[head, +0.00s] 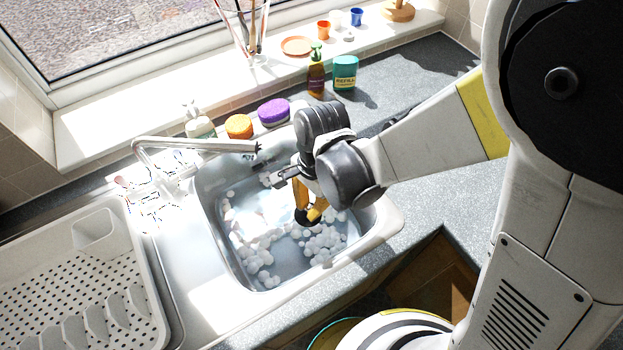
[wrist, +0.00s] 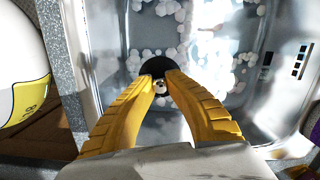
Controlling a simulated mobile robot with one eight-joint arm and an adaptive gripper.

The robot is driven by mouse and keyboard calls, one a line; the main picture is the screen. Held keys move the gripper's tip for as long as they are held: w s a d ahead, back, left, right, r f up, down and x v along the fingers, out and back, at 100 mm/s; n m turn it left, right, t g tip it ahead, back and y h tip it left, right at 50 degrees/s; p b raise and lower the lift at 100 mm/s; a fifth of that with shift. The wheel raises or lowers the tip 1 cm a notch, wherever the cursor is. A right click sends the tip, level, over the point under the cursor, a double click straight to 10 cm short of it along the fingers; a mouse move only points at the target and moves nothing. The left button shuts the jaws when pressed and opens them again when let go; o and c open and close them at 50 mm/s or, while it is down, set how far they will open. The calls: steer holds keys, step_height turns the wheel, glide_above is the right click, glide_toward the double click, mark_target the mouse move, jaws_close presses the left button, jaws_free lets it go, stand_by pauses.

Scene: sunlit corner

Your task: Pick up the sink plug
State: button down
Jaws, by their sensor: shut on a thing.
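The sink plug is a dark round disc with a small pale knob, and it shows in the wrist view (wrist: 158,66) at the tips of my fingers. In the head view the dark plug (head: 302,217) is partly hidden behind my yellow fingers. My gripper (head: 312,212) points down into the sink basin and is shut on the plug. In the wrist view my gripper (wrist: 161,85) has its two yellow fingertips either side of the knob. I cannot tell whether the plug is clear of the basin floor.
The metal sink (head: 385,222) holds water with clumps of white foam (head: 322,243). A tap (head: 200,145) reaches over its back edge. A white dish rack (head: 75,285) stands left. Orange (head: 239,126) and purple (head: 273,111) sponges and bottles stand behind. The worktop to the right is mostly clear.

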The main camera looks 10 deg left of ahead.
mark_target(307, 208)
steer(key=shift+r+p, duration=1.35)
steer(key=shift+r, duration=0.35)
